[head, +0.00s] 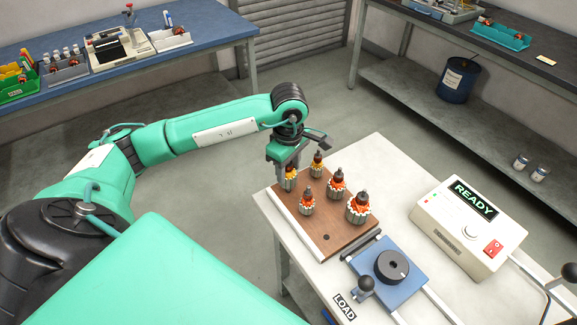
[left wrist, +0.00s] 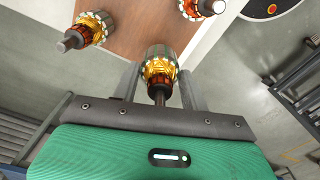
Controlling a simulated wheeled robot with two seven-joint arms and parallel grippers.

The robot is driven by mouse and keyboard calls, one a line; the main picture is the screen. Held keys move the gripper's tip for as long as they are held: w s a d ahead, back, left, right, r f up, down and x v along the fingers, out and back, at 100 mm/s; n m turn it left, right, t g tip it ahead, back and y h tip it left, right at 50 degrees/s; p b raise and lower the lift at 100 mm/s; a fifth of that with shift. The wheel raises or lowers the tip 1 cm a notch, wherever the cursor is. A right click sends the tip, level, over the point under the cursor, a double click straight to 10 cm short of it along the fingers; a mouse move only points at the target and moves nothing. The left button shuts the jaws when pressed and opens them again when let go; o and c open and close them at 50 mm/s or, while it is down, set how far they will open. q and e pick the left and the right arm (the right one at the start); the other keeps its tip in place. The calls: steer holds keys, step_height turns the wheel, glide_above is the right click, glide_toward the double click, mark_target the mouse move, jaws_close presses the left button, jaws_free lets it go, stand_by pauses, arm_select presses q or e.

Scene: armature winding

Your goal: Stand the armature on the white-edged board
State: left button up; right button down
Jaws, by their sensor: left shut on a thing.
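The board (head: 326,238) is brown with a white edge and lies on the white table. Several armatures with orange windings stand on it. My left gripper (head: 289,178) is at the board's far left corner, shut on an armature (head: 290,180). In the left wrist view this armature (left wrist: 159,70) sits between the two fingers, shaft toward the palm, with the brown board (left wrist: 135,25) behind it. I cannot tell whether its lower end touches the board. Another armature (left wrist: 90,30) stands to its left in that view. My right gripper is not in view.
A blue fixture with a black disc (head: 391,266) and a control box reading READY (head: 468,228) stand on the white table (head: 400,160). The standing armatures (head: 358,207) are close to my left gripper. Floor is open beyond the table.

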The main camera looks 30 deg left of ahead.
arm_select(q)
steer(key=shift+f+b, duration=0.4)
steer(key=shift+f, duration=0.1)
steer(key=shift+s+a+f, duration=0.1)
steer(key=shift+a+f, duration=0.05)
steer(key=shift+f, duration=0.15)
